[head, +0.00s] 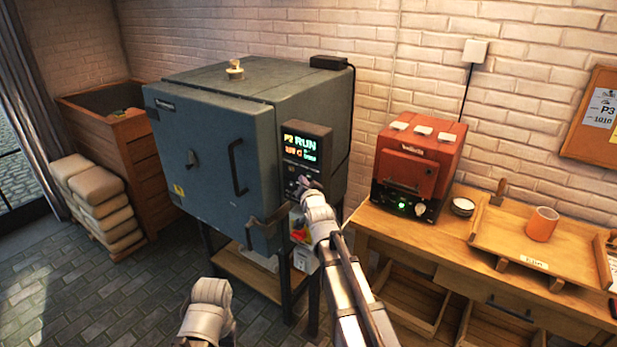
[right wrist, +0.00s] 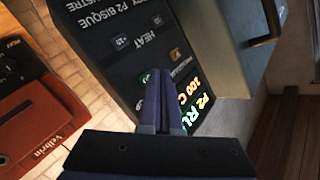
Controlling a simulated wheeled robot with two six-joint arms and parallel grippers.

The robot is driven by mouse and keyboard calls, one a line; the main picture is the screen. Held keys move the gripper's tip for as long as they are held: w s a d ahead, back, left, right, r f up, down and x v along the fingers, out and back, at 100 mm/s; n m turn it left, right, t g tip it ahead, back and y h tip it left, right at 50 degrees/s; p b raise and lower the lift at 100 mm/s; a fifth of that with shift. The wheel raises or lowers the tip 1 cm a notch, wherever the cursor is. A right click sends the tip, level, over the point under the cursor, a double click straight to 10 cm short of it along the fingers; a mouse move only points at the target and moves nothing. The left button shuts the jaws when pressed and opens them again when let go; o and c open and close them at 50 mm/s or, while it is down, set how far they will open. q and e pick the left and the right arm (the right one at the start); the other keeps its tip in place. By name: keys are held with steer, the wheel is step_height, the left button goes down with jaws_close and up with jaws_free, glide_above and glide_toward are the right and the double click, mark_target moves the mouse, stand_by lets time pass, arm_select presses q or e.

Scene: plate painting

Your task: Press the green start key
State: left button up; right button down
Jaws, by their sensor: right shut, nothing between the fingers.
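The blue-grey kiln (head: 205,150) stands against the wall with its door shut. Its control panel (head: 306,147) has a lit display reading P2 RUN above a row of keys. My right gripper (head: 303,184) is shut and empty, with its tips at the lower part of the panel. In the right wrist view its closed fingers (right wrist: 158,98) point at the panel face (right wrist: 105,60), beside the lit display (right wrist: 197,105). Several small keys show around the fingertips. Whether the tips touch the panel is unclear. My left gripper is out of view.
A red-orange small kiln (head: 420,160) stands on the wooden bench at the right, with a wooden tray (head: 490,235) and an orange cup (head: 542,224). The kiln's door handle (head: 238,168) sticks out left of the panel. Stacked sacks (head: 95,195) lie at the far left.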

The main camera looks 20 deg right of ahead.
steer(key=shift+a, duration=0.1)
steer(key=s+a, duration=0.1)
steer(key=a, duration=0.1)
steer(key=s+a, duration=0.1)
steer(key=s, duration=0.1)
steer(key=shift+a, duration=0.4)
stand_by(0.6)
steer(key=s+a+f+n+g, duration=0.6)
steer(key=s+a+f+g, duration=0.35)
steer(key=s+f, duration=0.5)
steer(key=s+a+f+n+g, duration=0.2)
steer(key=s+a+n+g, duration=0.1)
steer(key=s, duration=0.7)
steer(key=s+a+f+n+g, duration=0.2)
steer(key=s+a+n+g, duration=0.1)
steer(key=s, duration=0.6)
steer(key=shift+s+a+n+g+y, duration=0.15)
steer(key=shift+s+n+g+y, duration=0.15)
steer(key=shift+s+g+y, duration=0.15)
steer(key=shift+w+f, duration=0.1)
